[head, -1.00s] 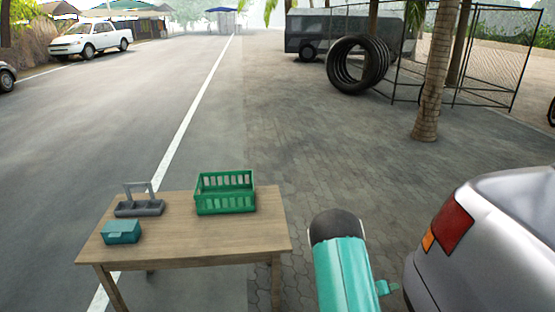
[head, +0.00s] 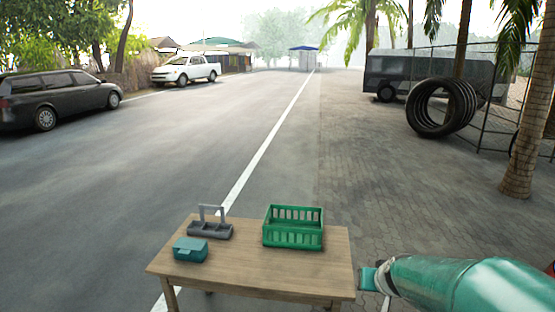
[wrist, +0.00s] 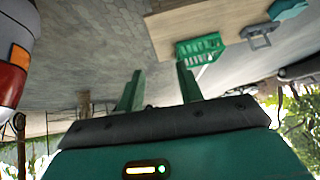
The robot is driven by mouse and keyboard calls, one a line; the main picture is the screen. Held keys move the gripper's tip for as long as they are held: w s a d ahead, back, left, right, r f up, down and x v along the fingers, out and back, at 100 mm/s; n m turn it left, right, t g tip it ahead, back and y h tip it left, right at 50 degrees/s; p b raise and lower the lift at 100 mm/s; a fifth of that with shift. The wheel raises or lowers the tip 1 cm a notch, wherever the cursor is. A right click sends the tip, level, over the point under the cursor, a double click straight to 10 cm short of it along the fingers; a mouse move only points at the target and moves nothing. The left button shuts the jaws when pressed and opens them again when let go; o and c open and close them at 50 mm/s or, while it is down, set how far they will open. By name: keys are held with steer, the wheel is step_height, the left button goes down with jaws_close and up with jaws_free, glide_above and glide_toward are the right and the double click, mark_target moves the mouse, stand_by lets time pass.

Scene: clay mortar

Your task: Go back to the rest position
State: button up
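My gripper (wrist: 160,69) shows in the wrist view with its two green fingers apart and nothing between them. It is open and away from the table. My teal arm crosses the lower right of the head view, just right of the table; the fingers cannot be made out there. The wooden table (head: 262,271) bears a green basket (head: 293,238), a grey caddy with a handle (head: 210,230) and a small teal box (head: 190,250). In the wrist view the green basket (wrist: 199,50), grey caddy (wrist: 262,38) and teal box (wrist: 287,9) show tilted, beyond the fingers.
A silver car (wrist: 14,55) shows at the left of the wrist view. A palm trunk (head: 527,130), stacked tyres (head: 425,108) and a fence stand at the right. A dark car (head: 60,98) and white pickup (head: 186,70) are far left. The road is open.

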steer(key=s+a+r+g, duration=0.1)
steer(key=s+a+r, duration=0.1)
steer(key=s, duration=0.6)
steer(key=s+a+r+n, duration=0.1)
steer(key=s+a+r, duration=0.2)
steer(key=s, duration=0.5)
steer(key=s+a+r+g, duration=0.1)
steer(key=s+a+r, duration=0.2)
steer(key=s, duration=0.4)
steer(key=shift+s+n+g, duration=0.3)
steer(key=shift+s+n, duration=0.1)
